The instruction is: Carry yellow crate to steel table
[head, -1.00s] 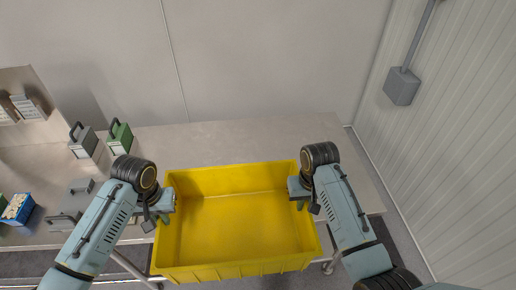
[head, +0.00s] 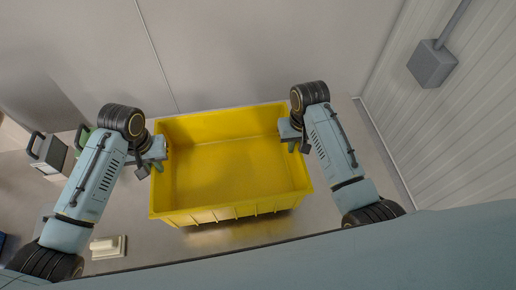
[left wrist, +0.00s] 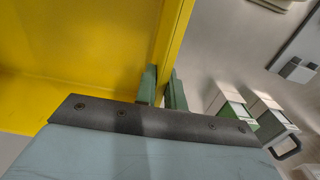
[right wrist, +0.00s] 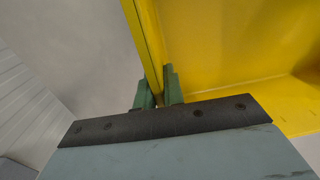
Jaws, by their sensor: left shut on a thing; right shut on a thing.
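The yellow crate (head: 230,170) is empty and looks level, over the steel table (head: 330,200) in the head view. I cannot tell whether its bottom touches the tabletop. My left gripper (head: 156,165) is shut on the crate's left wall; the left wrist view shows its green fingers (left wrist: 162,88) on either side of the yellow rim. My right gripper (head: 298,142) is shut on the right wall; the right wrist view shows its fingers (right wrist: 158,90) astride the rim. The crate's underside is hidden.
A grey case with a dark handle (head: 48,153) and a green one (head: 84,136) stand on the table left of the crate. A small pale block on a plate (head: 108,246) lies nearer. Walls stand behind and right, with a grey box (head: 432,63) on the right wall.

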